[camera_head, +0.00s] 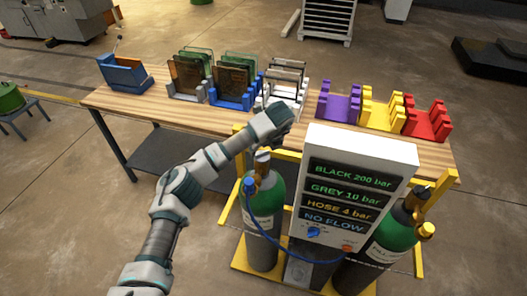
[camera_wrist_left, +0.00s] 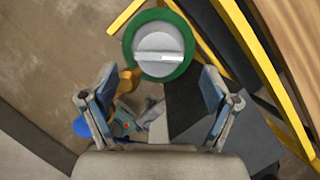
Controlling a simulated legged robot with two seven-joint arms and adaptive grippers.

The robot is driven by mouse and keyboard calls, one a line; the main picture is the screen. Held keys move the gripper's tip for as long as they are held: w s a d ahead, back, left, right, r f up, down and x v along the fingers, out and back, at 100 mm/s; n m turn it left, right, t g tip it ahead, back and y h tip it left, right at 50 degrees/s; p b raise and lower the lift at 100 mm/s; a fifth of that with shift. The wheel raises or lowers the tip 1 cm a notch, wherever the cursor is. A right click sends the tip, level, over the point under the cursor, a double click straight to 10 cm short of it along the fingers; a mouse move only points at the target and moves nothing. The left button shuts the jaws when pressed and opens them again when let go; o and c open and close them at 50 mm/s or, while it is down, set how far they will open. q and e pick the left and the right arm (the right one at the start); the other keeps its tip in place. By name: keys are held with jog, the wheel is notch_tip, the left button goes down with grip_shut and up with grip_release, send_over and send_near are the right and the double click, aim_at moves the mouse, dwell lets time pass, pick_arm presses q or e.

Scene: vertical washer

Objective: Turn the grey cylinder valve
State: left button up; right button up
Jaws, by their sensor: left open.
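The grey cylinder valve (camera_head: 262,155) tops the left green gas cylinder (camera_head: 263,215) in the head view. In the left wrist view the round grey valve (camera_wrist_left: 159,50) has a raised bar across its face and the green cylinder top around it. My left gripper (camera_head: 268,138) is above this valve in the head view, pointing down, its fingers mostly hidden by its housing. In the wrist view my left gripper (camera_wrist_left: 157,74) is open, with one finger to each side below the valve. The fingers appear apart from it. My right gripper is out of view.
A display panel (camera_head: 352,180) reads BLACK 200 bar, GREY 10 bar, HOSE 4 bar, NO FLOW. A right green cylinder (camera_head: 395,235) with a black valve (camera_head: 415,197) shares the yellow frame (camera_head: 440,185). A blue hose (camera_head: 255,225) hangs in front. A wooden table (camera_head: 150,105) with coloured racks stands behind.

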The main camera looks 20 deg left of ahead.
pick_arm(q)
jog(key=v, duration=0.8)
jog(key=shift+d+r, duration=0.2)
jog(key=shift+d, duration=0.05)
jog(key=shift+s+f, duration=0.1)
jog(key=shift+s, duration=0.05)
